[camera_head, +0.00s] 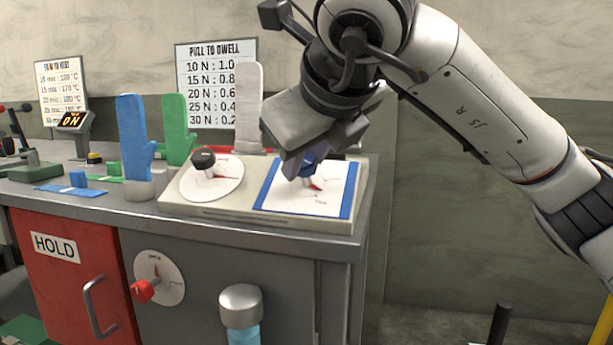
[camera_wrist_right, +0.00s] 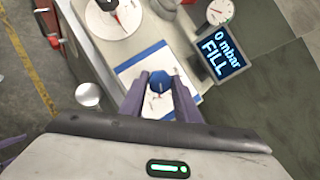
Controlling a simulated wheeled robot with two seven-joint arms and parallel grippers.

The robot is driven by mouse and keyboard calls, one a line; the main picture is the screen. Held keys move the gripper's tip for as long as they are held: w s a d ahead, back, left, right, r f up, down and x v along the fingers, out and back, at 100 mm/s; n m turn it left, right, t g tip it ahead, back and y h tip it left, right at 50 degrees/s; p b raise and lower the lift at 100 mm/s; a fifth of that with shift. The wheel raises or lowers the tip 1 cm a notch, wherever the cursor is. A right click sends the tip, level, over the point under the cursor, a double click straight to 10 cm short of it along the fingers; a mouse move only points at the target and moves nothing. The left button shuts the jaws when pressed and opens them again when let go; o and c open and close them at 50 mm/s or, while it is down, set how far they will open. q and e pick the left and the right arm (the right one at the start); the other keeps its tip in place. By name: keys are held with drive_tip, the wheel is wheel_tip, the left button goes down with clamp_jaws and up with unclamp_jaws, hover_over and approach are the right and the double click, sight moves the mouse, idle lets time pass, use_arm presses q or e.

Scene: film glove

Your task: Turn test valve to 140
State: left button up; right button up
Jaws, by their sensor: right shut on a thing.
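The test valve is a blue knob (camera_head: 308,168) with a red pointer over a white dial plate with blue side bands (camera_head: 262,194), at the right of the bench top. The pointer is mostly covered, and I cannot read its value. My right gripper (camera_head: 306,165) reaches down from above and is shut on the blue knob. In the right wrist view, the two fingers (camera_wrist_right: 160,95) stand on either side of the blue knob (camera_wrist_right: 160,80).
A black knob on a round dial (camera_head: 228,182) sits left of the plate. Blue, green and white gloves (camera_head: 134,138) stand behind. A screen reading "0 mbar FILL" (camera_wrist_right: 220,55) and a round gauge (camera_wrist_right: 220,12) are close to the knob. A red-knobbed dial (camera_head: 170,275) is on the cabinet front.

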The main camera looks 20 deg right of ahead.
use_arm(q)
drive_tip(key=shift+w+d+r+t+h+b, duration=0.2)
drive_tip(key=shift+d+r+t+h+b, duration=0.1)
drive_tip(key=shift+d+r+b, duration=0.25)
drive_tip(key=shift+w+d+r+t+h+b, duration=0.15)
drive_tip(key=shift+d+r+t+h+b, duration=0.2)
drive_tip(key=shift+r+b, duration=0.35)
use_arm(e)
drive_tip(key=shift+a+f+m+h, duration=0.1)
drive_tip(key=shift+m+h, duration=0.5)
drive_tip(key=shift+m, duration=0.65)
drive_tip(key=shift+a+m+h, duration=0.1)
drive_tip(key=shift+m+h, duration=0.5)
drive_tip(key=shift+m, duration=0.65)
drive_tip(key=o, duration=1)
drive_tip(key=shift+o, duration=0.2)
use_arm(q)
drive_tip(key=shift+s+a+f+g+y+p, duration=0.25)
drive_tip(key=shift+a+f+g+y+p, duration=0.3)
drive_tip(key=shift+f+p, duration=0.45)
use_arm(e)
drive_tip(key=v, duration=1)
drive_tip(key=shift+s, duration=0.25)
